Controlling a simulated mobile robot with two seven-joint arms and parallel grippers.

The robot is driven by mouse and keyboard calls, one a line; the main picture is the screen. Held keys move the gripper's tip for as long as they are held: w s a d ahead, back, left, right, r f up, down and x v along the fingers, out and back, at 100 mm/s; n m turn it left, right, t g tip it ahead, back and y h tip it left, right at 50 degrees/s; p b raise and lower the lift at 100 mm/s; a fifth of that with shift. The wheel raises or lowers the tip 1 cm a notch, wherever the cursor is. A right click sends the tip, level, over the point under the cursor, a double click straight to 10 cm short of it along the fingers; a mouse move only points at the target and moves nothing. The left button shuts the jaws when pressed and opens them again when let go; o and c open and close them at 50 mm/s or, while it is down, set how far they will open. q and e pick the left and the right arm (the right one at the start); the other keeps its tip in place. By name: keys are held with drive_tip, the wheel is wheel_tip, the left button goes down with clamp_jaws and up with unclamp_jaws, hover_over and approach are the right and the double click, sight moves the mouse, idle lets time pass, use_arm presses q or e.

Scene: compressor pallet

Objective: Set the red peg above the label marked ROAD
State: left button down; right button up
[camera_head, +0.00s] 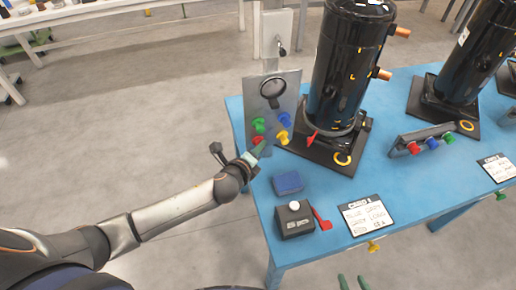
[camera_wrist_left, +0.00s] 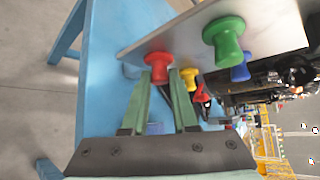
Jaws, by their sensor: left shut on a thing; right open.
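My left gripper (camera_head: 256,151) is shut on a red peg (camera_head: 257,140) at the lower left of an upright grey panel (camera_head: 291,92). In the left wrist view the red peg (camera_wrist_left: 158,60) sits between the fingertips (camera_wrist_left: 160,75), its other end against the panel (camera_wrist_left: 180,38). A white label card (camera_head: 366,216) lies at the table's front edge, with a yellow peg (camera_head: 374,247) below it. Another card (camera_head: 499,168) lies to the right, with a green peg (camera_head: 501,195) below. The small print is too blurred to find ROAD. My right gripper (camera_head: 352,283) is open at the bottom edge, empty.
The panel also holds green (camera_head: 258,125), blue (camera_head: 285,119) and yellow (camera_head: 282,136) pegs. Black compressors (camera_head: 350,62) stand behind on the blue table (camera_head: 385,185). A small rack (camera_head: 424,137) holds several pegs. A black box (camera_head: 294,220) and blue block (camera_head: 288,183) lie near the front left.

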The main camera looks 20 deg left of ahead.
use_arm(q)
drive_tip(key=shift+s+d, duration=0.1)
idle(0.7)
drive_tip(key=shift+s+d+p, duration=0.25)
drive_tip(key=shift+s+d, duration=0.3)
drive_tip(key=shift+s, duration=0.25)
drive_tip(key=shift+s+d+p, duration=0.25)
drive_tip(key=shift+s+d, duration=0.3)
drive_tip(key=shift+s, duration=0.3)
drive_tip(key=shift+s+d+p, duration=0.25)
drive_tip(key=shift+s+d, duration=0.3)
drive_tip(key=shift+s, duration=0.25)
drive_tip(key=shift+w+r, duration=0.1)
